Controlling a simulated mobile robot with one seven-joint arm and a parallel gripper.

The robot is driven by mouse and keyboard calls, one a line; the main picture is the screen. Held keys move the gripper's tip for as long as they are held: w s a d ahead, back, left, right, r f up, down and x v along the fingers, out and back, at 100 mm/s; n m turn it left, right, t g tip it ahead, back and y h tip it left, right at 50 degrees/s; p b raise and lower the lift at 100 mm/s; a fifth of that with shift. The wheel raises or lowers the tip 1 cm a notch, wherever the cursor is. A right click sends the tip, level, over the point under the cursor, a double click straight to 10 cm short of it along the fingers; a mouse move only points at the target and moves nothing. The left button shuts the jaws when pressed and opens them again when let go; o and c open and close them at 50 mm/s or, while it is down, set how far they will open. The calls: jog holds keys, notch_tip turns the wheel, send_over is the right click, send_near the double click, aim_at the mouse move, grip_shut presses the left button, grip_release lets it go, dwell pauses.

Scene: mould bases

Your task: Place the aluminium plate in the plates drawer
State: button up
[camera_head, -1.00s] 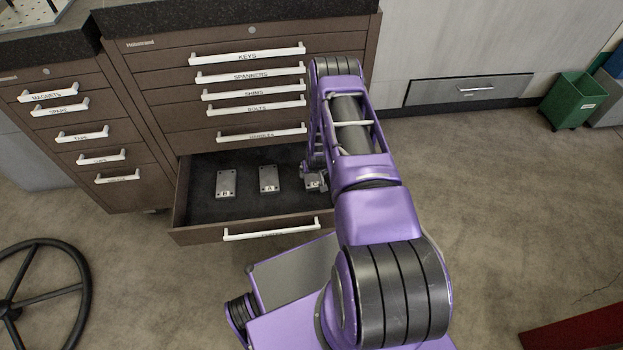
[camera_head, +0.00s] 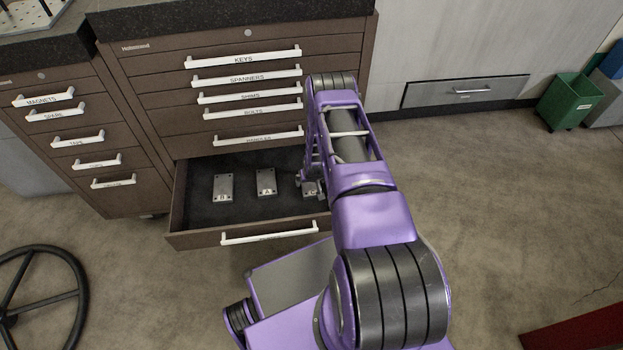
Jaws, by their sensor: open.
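The bottom drawer (camera_head: 275,239) of the large brown cabinet is pulled out; the label on its handle is not readable. On its dark floor lie three small grey metal plates in a row: one marked B (camera_head: 223,188), one marked A (camera_head: 265,183) and one marked C (camera_head: 311,191) at the right. My gripper (camera_head: 308,180) is open, low in the drawer at the plate marked C. My arm and gripper partly hide that plate and the drawer's right end. I cannot tell whether the fingers touch the plate.
Closed drawers labelled KEYS, SPANNERS, SHIMS and BOLTS (camera_head: 253,110) rise above the open one. A smaller cabinet (camera_head: 75,125) stands to the left. A handwheel (camera_head: 80,290) is at lower left, a green bin (camera_head: 570,103) at far right.

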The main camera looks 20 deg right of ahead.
jog(key=p+v, duration=0.2)
jog(key=v, duration=1)
jog(key=shift+p, duration=0.3)
jog(key=shift+f, duration=0.1)
